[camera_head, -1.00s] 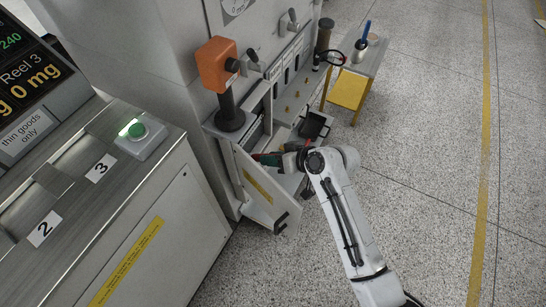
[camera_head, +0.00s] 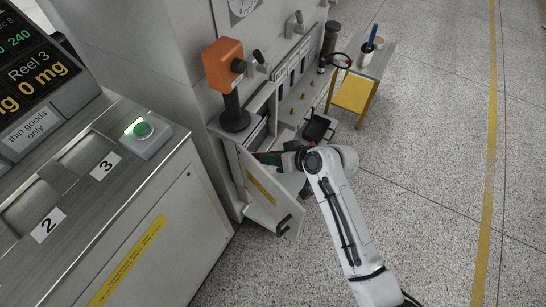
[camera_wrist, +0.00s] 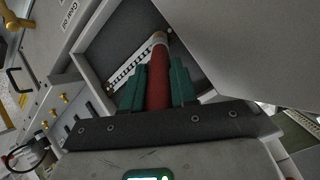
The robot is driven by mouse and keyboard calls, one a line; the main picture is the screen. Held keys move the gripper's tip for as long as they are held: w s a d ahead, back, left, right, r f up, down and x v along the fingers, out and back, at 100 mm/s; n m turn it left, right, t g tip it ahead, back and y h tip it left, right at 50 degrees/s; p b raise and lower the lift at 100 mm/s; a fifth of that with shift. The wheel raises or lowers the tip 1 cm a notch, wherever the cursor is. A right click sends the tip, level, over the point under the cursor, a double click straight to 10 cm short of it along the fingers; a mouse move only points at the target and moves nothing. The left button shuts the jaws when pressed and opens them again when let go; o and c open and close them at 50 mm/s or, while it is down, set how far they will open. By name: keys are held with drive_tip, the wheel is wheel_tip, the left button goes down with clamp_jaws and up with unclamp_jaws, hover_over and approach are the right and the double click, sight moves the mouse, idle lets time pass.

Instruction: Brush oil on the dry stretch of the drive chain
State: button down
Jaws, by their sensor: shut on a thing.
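My gripper (camera_wrist: 158,85) is shut on a red handle (camera_wrist: 157,80), most likely the brush's, between its green fingers. The handle's pale far end (camera_wrist: 158,38) points into an open grey compartment. A light strip with a row of dark marks, apparently the drive chain (camera_wrist: 128,62), runs slantwise in there, left of the handle. I cannot tell whether the tip touches it, nor which stretch is dry. In the head view my gripper (camera_head: 270,158) reaches in past the open door (camera_head: 262,190); the handle is largely hidden there.
The open door with a yellow label stands close to my gripper. A black tray (camera_head: 318,128) juts out just behind it. An orange box on a black post (camera_head: 223,65) stands above. The floor at right is clear.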

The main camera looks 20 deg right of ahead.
drive_tip(key=w+d+b, duration=0.7)
drive_tip(key=w+d, duration=0.3)
drive_tip(key=d, duration=0.4)
drive_tip(key=shift+w, duration=0.15)
idle(1.5)
